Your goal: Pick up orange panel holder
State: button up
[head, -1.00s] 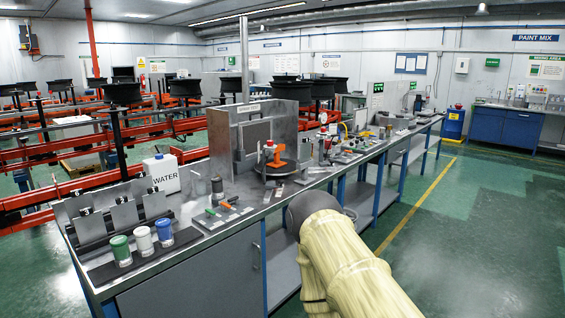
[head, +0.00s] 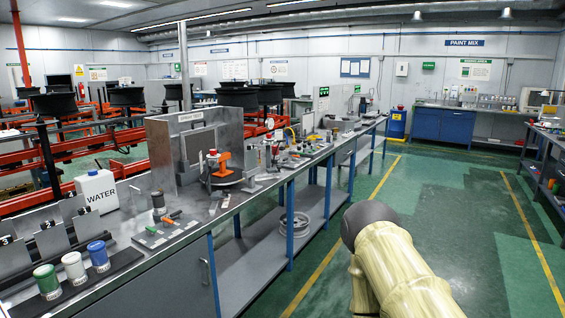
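An orange upright piece (head: 223,161), which looks like the orange panel holder, stands on a dark round plate (head: 222,177) on the long grey workbench (head: 215,218). A red-topped container (head: 212,158) stands right beside it on its left. My arm, in a cream cover with a dark rounded end, rises at the bottom right of the head view, in front of the bench and well apart from the orange piece. My gripper does not show.
A grey metal booth (head: 165,155) stands behind the orange piece. A white water jug (head: 96,191), three lidded jars (head: 73,266) and a tool tray (head: 162,234) lie nearer on the bench. A wheel rim (head: 295,225) sits on the lower shelf. The green floor (head: 440,220) to the right is clear.

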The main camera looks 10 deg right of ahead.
aim_at(222, 172)
jog(key=z, duration=0.55)
jog(key=i, duration=1.25)
jog(key=u, duration=0.35)
jog(key=i, duration=0.95)
jog(key=u, duration=0.85)
